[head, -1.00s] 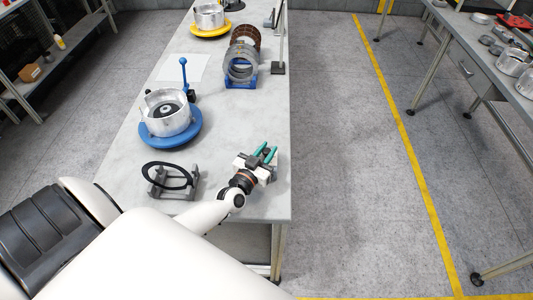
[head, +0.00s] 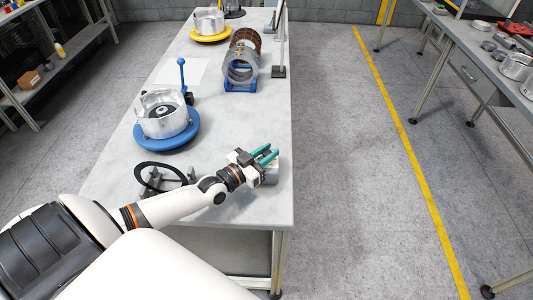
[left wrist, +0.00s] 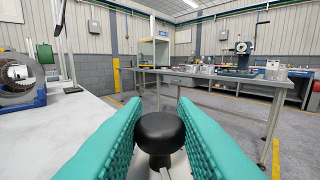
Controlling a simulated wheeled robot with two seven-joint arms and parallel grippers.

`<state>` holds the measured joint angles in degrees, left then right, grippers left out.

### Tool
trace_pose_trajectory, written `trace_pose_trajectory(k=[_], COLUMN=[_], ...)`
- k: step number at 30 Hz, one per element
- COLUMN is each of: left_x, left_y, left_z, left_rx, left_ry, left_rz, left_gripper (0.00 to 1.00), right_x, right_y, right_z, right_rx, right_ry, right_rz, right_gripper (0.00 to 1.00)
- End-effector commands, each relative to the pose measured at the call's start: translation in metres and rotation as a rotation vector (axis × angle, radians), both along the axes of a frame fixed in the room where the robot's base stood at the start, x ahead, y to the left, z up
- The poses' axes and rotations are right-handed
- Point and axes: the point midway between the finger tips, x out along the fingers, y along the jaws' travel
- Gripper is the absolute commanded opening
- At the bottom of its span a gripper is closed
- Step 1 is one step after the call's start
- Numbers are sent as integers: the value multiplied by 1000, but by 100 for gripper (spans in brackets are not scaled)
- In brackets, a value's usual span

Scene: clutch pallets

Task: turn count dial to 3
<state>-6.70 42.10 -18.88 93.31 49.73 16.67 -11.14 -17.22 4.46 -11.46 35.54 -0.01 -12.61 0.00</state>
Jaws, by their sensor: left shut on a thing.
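A grey box (head: 271,174) shows under the gripper in the head view. The gripper hides the knob there. No number or mark on the dial is readable. My right gripper is in neither view.
A black ring on a stand (head: 148,177) is beside my left forearm. A silver housing (head: 163,115) sits on a blue round base (head: 185,136) behind it. Ring-shaped plates (head: 240,68) stand in a blue rack farther back. The bench's right edge is close to the gripper.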

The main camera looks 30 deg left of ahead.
Motion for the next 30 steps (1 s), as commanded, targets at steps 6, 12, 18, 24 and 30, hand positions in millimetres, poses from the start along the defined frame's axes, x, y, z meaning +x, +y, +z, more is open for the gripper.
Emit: trace_pose_trajectory(k=[6, 12, 18, 24, 30], left_x=[0, 0, -8, -42, -80], left_y=[0, 0, 2, 10, 19], left_z=[1, 1, -1, -3, -3], left_rx=[-2, -1, -1, 0, 0], left_ry=[-1, -2, 1, 5, 4], left_rz=[1, 1, 2, 0, 0], left_gripper=[44, 44, 44, 44, 44], right_x=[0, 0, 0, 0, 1], right_y=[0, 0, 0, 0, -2], right_z=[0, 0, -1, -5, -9], right_rx=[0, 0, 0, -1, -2], right_ry=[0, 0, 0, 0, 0], right_rz=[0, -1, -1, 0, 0], right_gripper=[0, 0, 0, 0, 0])
